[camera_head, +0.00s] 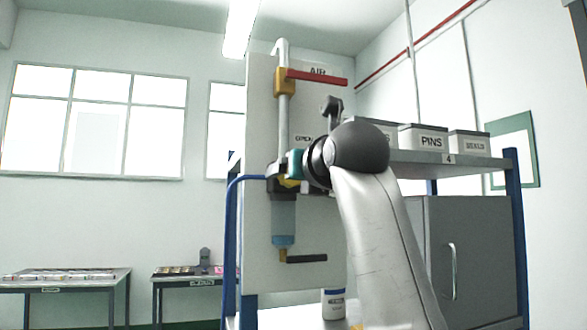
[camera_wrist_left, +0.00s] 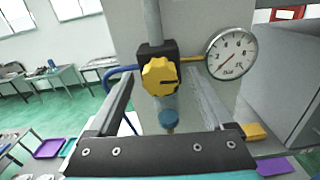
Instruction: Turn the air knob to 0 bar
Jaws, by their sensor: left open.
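The yellow lobed air knob (camera_wrist_left: 160,77) sits on a dark regulator body on a vertical pipe, with a dark mark on its face. A round white gauge (camera_wrist_left: 231,54) marked in bar is to its right; its needle seems to point to the lower left. My left gripper (camera_wrist_left: 162,92) is open, with one finger on each side of the knob in the wrist view; I cannot tell whether they touch it. In the head view, my gripper (camera_head: 288,168) is at the regulator and hides most of the knob. My right gripper does not show.
The pale panel (camera_head: 262,220) carries a red-handled valve (camera_head: 315,77) above and a dark lever (camera_head: 306,258) below. A shelf (camera_head: 475,159) with labelled bins and a grey cabinet (camera_head: 480,260) stand to the right. Tables (camera_head: 64,284) stand at the far left.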

